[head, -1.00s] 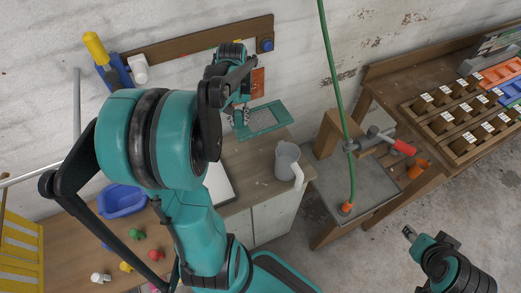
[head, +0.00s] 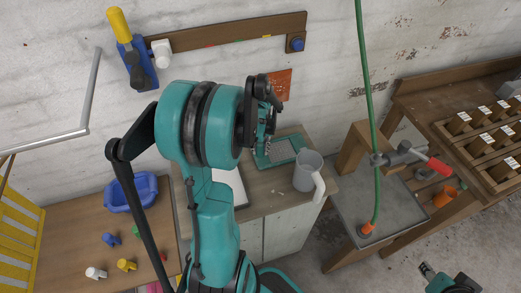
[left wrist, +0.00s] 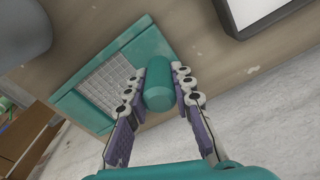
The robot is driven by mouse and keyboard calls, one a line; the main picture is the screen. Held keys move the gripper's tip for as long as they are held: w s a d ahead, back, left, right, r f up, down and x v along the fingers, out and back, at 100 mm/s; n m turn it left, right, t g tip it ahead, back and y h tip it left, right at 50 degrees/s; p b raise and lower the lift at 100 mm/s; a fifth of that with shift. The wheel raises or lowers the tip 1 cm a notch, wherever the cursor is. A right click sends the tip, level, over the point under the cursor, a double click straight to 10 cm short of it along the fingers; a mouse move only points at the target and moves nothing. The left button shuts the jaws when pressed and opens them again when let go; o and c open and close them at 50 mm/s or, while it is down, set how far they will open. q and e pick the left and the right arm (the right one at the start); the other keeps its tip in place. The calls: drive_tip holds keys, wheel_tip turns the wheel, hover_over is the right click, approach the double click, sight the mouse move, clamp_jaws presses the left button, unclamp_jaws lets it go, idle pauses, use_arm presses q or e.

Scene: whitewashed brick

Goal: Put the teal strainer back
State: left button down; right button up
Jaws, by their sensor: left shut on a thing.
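The teal strainer (head: 283,150) is a flat square mesh in a teal frame with a thick teal handle. In the head view it is over the back of the grey-brown counter, left of the grey jug; I cannot tell whether it touches the top. My left gripper (head: 267,148) is mostly hidden behind its own arm there. In the left wrist view the gripper (left wrist: 159,85) is shut around the strainer's handle (left wrist: 158,68), with the mesh (left wrist: 105,85) beyond it to the left. My right gripper (head: 427,270) is at the bottom right edge, partly cut off.
The grey jug (head: 308,172) stands close beside the strainer. A wooden wall rail (head: 225,34) has a blue holder (head: 297,43) at its right end. A blue basin (head: 131,193) is on the left table. A green hose (head: 366,100) hangs right of the counter.

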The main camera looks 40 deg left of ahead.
use_arm(q)
drive_tip(key=shift+f, duration=0.2)
drive_tip(key=c, duration=1.3)
unclamp_jaws()
drive_tip(key=shift+r, duration=0.1)
drive_tip(key=shift+r, duration=0.1)
